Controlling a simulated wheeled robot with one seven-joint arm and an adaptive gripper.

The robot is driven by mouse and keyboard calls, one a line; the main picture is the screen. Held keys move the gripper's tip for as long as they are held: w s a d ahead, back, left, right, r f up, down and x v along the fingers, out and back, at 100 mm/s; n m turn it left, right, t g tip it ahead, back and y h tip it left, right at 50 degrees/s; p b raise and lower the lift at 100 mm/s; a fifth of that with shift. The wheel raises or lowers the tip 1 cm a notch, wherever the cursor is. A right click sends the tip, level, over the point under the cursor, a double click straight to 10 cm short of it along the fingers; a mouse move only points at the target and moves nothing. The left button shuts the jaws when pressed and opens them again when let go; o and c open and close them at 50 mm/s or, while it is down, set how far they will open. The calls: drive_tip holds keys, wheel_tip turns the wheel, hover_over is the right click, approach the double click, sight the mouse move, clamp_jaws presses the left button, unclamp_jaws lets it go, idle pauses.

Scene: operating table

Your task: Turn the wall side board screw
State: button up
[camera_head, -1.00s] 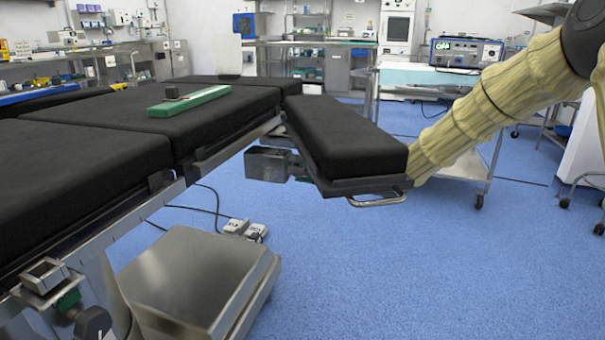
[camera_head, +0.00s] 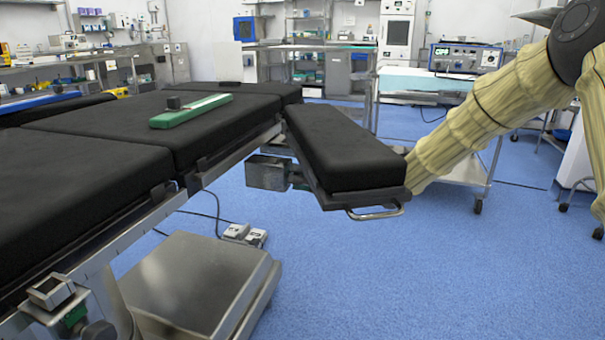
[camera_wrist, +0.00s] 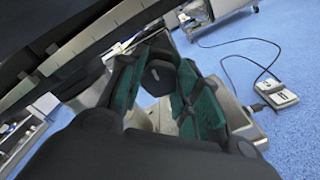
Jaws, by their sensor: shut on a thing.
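The black side board (camera_head: 350,150) of the operating table juts out at an angle in the head view. My sleeved arm runs down from the upper right and passes behind this board, so my gripper is hidden there. In the wrist view my gripper (camera_wrist: 160,92) has teal-padded fingers on both sides of a dark rounded screw knob (camera_wrist: 158,76). The fingers are closed on the knob. The screw's shaft and how far it is turned cannot be seen.
The black table padding (camera_head: 100,145) bears a green bar (camera_head: 190,110). A clamp with another dark knob (camera_head: 98,332) is at lower left. A metal base (camera_head: 200,280) stands below, beside a foot pedal (camera_head: 245,234) with cables. A cart (camera_head: 485,150) is behind my arm. Blue floor is clear in front.

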drive_tip(key=n+p, duration=3.3)
drive_tip(key=p, duration=0.2)
drive_tip(key=shift+s+f, duration=0.1)
idle(0.7)
drive_tip(key=o, duration=1)
drive_tip(key=shift+o, duration=0.2)
